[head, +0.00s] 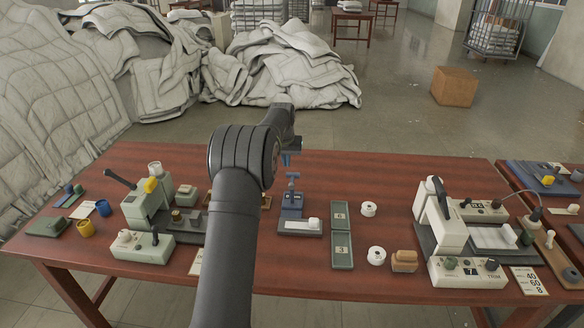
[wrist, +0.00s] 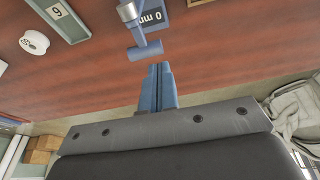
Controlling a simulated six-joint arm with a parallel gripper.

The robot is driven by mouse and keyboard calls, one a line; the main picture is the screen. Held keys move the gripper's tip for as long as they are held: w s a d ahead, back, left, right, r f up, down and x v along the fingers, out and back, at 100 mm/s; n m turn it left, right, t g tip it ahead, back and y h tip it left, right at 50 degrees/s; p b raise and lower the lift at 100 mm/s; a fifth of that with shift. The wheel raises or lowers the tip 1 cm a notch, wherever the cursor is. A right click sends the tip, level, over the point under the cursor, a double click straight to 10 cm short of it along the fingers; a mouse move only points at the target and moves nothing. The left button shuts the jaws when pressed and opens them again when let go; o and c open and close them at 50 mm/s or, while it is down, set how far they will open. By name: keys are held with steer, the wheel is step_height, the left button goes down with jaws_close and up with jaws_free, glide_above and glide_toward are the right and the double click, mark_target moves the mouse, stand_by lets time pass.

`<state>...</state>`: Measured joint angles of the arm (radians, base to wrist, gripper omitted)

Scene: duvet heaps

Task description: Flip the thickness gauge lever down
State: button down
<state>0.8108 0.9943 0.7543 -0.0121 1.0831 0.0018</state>
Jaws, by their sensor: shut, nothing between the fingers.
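The thickness gauge (head: 291,203) is a small blue device near the middle of the table. Its lever (head: 292,183) stands up from it, with a short crossbar handle at the top. In the wrist view the lever's blue cylindrical handle (wrist: 146,51) is near the top centre, beside the gauge's dark "0 mm" display (wrist: 153,16). My gripper (head: 289,160) is just above and beyond the lever in the head view. Its blue fingers (wrist: 158,70) are together and empty, with their tips close to the handle; a small gap shows between them.
A green machine (head: 146,205) stands left and a white trim machine (head: 441,225) right. The table behind the gauge is clear.

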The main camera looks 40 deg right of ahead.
steer(key=w+d+r, duration=0.2)
steer(key=d+r, duration=0.2)
steer(key=shift+d+r, duration=0.15)
steer(key=shift+d, duration=0.05)
stand_by(0.3)
step_height(320, 180, down, 9)
steer(key=shift+s+a, duration=0.3)
stand_by(0.7)
steer(key=shift+f, duration=0.2)
